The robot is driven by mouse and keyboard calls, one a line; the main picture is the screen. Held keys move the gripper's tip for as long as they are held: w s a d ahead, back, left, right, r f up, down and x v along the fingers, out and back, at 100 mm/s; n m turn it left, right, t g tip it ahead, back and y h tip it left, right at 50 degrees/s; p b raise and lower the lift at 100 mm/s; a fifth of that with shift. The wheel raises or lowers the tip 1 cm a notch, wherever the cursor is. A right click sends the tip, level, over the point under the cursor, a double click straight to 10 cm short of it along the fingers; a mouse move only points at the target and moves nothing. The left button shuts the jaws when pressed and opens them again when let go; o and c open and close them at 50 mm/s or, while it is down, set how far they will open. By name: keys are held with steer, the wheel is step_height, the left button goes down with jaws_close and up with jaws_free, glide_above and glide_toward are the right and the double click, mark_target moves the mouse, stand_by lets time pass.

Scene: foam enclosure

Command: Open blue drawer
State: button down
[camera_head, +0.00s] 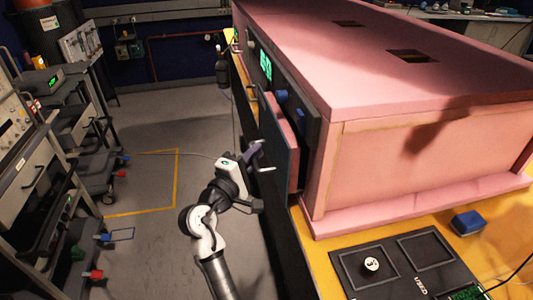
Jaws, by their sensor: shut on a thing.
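The dark blue-grey front (279,147) of a drawer or door stands out from the near end of the pink enclosure's front side, partly open. Pink foam (285,122) shows behind its top edge. A thin pale handle (265,170) sticks out from this front toward the left. My gripper (256,157) reaches up from below and is at the handle, with its fingers shut on it. The fingers are small in the picture and partly cover the handle. The inside of the opening is mostly hidden.
A black tray (385,265) and a blue block (468,222) lie nearer. Carts (35,165) line the left; the grey floor between is clear.

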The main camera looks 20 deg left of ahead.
steer(key=s+a+p, duration=0.1)
steer(key=s+a, duration=0.8)
steer(key=a, duration=0.4)
steer(key=shift+a, duration=0.3)
steer(key=shift+s, duration=0.1)
steer(key=c, duration=1.5)
jaws_free()
steer(key=b+v, duration=0.3)
steer(key=v, duration=1)
steer(key=shift+s+a, duration=0.15)
steer(key=shift+s, duration=0.25)
steer(key=shift+w+r, duration=0.1)
